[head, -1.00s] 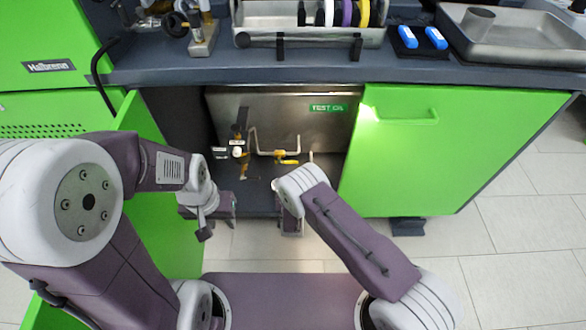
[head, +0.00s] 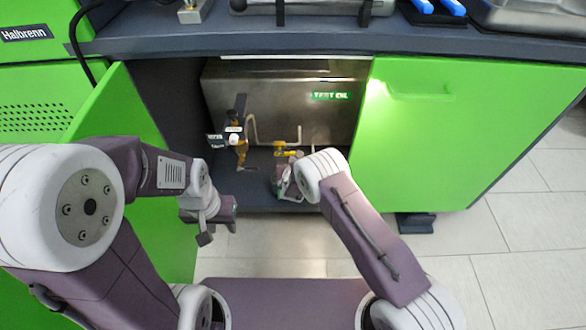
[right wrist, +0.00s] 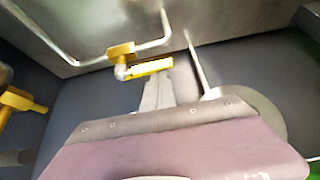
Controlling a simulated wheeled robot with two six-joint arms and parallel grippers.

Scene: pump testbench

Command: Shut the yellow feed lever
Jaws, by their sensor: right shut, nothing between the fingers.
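A yellow lever (head: 286,154) sits on a yellow valve body (head: 280,145) on a bent pipe inside the open cabinet. In the right wrist view the lever (right wrist: 151,67) points right from its valve (right wrist: 121,50), roughly along the pipe. My right gripper (right wrist: 158,78) is shut and empty, its fingertips just below the lever; I cannot tell whether they touch. In the head view my right gripper (head: 283,178) is partly hidden by its wrist. My left gripper (head: 226,210) hangs in front of the cabinet opening, its fingers unclear.
A second yellow valve (head: 241,150) stands left, below small labels (head: 215,139). A steel tank (head: 320,112) marked TEST OIL is behind the pipes. A green door (head: 450,150) closes the right side; an open green door (head: 125,125) stands left. The countertop (head: 330,38) overhangs.

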